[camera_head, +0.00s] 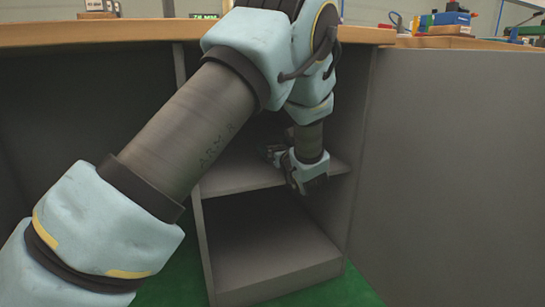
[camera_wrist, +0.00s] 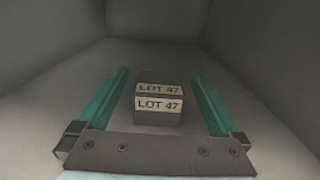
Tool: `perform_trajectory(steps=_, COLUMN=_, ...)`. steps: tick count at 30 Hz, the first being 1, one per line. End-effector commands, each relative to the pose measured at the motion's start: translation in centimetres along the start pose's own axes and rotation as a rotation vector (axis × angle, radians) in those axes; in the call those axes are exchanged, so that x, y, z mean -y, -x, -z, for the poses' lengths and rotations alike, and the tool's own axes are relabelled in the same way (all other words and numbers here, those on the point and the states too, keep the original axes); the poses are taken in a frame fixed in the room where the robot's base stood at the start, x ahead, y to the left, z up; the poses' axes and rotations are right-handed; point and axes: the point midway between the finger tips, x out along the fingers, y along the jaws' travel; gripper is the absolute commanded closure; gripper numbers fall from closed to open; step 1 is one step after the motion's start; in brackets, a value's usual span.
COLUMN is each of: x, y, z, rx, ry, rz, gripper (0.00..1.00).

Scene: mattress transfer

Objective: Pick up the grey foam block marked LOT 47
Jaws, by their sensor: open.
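The grey foam block (camera_wrist: 158,119) shows in the wrist view, with pale labels reading LOT 47 on its top and front faces. It rests on the grey floor of a shelf compartment. My gripper (camera_wrist: 158,82) is open, with one teal finger on each side of the block and a visible gap on both sides. I cannot tell how far the fingers are above the shelf. In the head view my gripper (camera_head: 296,178) reaches into the shelf unit at its middle board. The block does not show there; my arm covers much of the compartment.
The grey middle shelf (camera_head: 235,178) has side walls close around my gripper. An empty lower compartment (camera_head: 260,240) lies below it. A wooden tabletop (camera_head: 100,32) runs above, with tools (camera_head: 445,18) at the right. A grey panel (camera_head: 455,160) stands at the right.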

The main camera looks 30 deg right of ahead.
Motion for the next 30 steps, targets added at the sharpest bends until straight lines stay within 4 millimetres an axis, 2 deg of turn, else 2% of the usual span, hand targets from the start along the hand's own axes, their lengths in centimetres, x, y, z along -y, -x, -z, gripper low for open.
perform_trajectory(steps=6, x=-0.1, y=-2.6, z=0.8, rx=0.001, ry=0.003, rz=-0.002, gripper=0.0)
perform_trajectory(steps=12, x=0.0, y=-4.9, z=0.6, rx=0.001, ry=0.002, rz=0.0, gripper=0.0)
perform_trajectory(steps=20, x=0.0, y=-5.2, z=0.3, rx=0.0, ry=0.0, rz=0.001, gripper=0.0)
perform_trajectory(steps=30, x=0.0, y=-5.1, z=0.4, rx=0.0, ry=0.0, rz=0.0, gripper=0.36)
